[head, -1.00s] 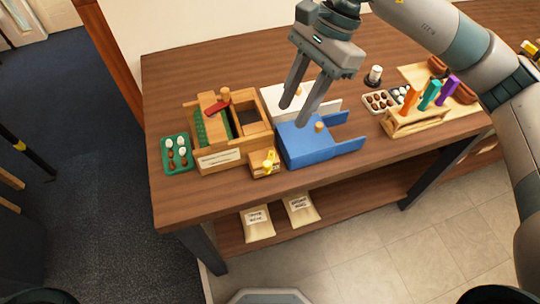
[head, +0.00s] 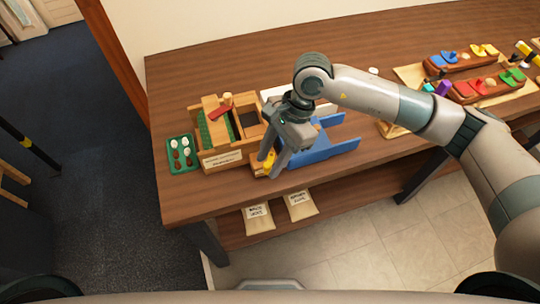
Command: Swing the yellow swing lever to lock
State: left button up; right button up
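The yellow swing lever (head: 269,158) is on a small wooden block at the front right of the wooden fixture (head: 222,160). It is partly hidden by my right gripper (head: 268,167). The gripper points down, with one finger on each side of the lever. Its fingers look apart; I cannot tell whether either touches the lever. My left gripper is not in view.
A blue bracket-like part (head: 335,149) stands close to the right, partly behind my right gripper. A green tray (head: 182,153) with white and brown pieces is at the left. Long brown holders with coloured pieces (head: 468,62) lie at the right. The table's front strip is clear.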

jog(key=shift+f, duration=0.25)
grip_shut()
jog(key=shift+a, duration=0.1)
